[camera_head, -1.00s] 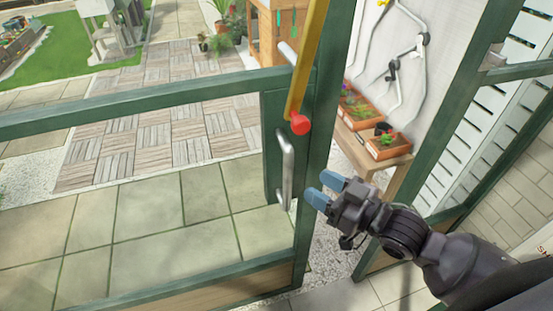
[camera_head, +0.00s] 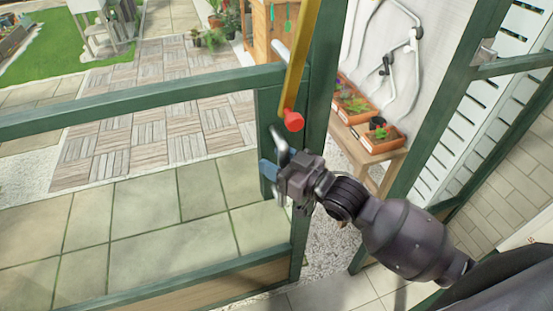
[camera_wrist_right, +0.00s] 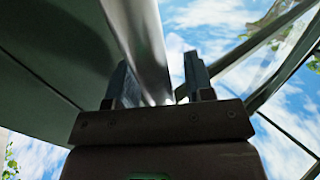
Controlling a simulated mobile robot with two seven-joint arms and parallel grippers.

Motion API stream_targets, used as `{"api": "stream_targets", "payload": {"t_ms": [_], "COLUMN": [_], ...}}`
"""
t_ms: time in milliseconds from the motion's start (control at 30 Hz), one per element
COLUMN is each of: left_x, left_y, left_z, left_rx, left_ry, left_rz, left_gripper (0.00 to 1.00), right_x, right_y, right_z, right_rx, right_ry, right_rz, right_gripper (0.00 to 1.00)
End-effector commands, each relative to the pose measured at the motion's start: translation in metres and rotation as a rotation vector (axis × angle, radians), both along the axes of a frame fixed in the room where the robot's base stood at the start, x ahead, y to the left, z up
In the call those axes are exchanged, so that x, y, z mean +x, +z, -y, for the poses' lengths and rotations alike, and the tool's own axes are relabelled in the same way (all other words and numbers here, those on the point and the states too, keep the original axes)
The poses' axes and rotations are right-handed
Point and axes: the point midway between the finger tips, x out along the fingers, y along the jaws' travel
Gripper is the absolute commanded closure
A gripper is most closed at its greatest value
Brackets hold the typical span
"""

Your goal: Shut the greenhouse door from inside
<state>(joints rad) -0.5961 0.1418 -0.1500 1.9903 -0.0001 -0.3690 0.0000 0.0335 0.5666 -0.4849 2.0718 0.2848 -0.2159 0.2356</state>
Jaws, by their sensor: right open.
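The greenhouse door is a green frame (camera_head: 160,96) with glass panes, and it stands ajar. A gap between it and the green door post (camera_head: 428,160) shows gravel and a bench. The silver door handle (camera_head: 279,141) is upright on the door's edge stile and partly hidden by my right gripper (camera_head: 268,164). That gripper is open, its blue fingers at the handle. In the right wrist view, the metal handle (camera_wrist_right: 140,40) runs between the open fingers of the gripper (camera_wrist_right: 160,88); I cannot tell whether they touch it. My left gripper is not in view.
A yellow bar (camera_head: 304,55) with a red end (camera_head: 293,120) hangs in front of the door stile, just above the handle. Beyond the gap is a wooden bench (camera_head: 372,160) with planter boxes. Paving (camera_head: 145,215) lies clear behind the glass.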

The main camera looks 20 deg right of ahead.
Motion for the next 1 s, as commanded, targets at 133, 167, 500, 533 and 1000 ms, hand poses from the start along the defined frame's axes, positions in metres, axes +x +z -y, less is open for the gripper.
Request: {"api": "stream_targets", "payload": {"t_ms": [133, 167, 500, 533, 1000], "left_x": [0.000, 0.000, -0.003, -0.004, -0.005], "left_y": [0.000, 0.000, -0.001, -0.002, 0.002], "left_z": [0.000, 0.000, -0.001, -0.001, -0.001], "left_rx": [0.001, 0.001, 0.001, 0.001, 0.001], "left_ry": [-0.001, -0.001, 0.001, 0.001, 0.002], "left_rz": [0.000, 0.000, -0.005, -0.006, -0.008], "left_gripper": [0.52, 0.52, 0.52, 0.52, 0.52], "right_x": [0.000, 0.000, 0.000, 0.000, 0.000], "right_y": [0.000, 0.000, 0.000, 0.000, -0.002], "right_z": [0.000, 0.000, 0.000, 0.000, 0.044], "right_rx": [0.000, 0.000, 0.001, 0.000, -0.008], "right_ry": [0.000, 0.000, 0.000, 0.000, -0.003], "right_rz": [0.000, 0.000, -0.001, 0.000, -0.002], "right_gripper": [0.58, 0.62, 1.00, 1.00, 1.00]}}
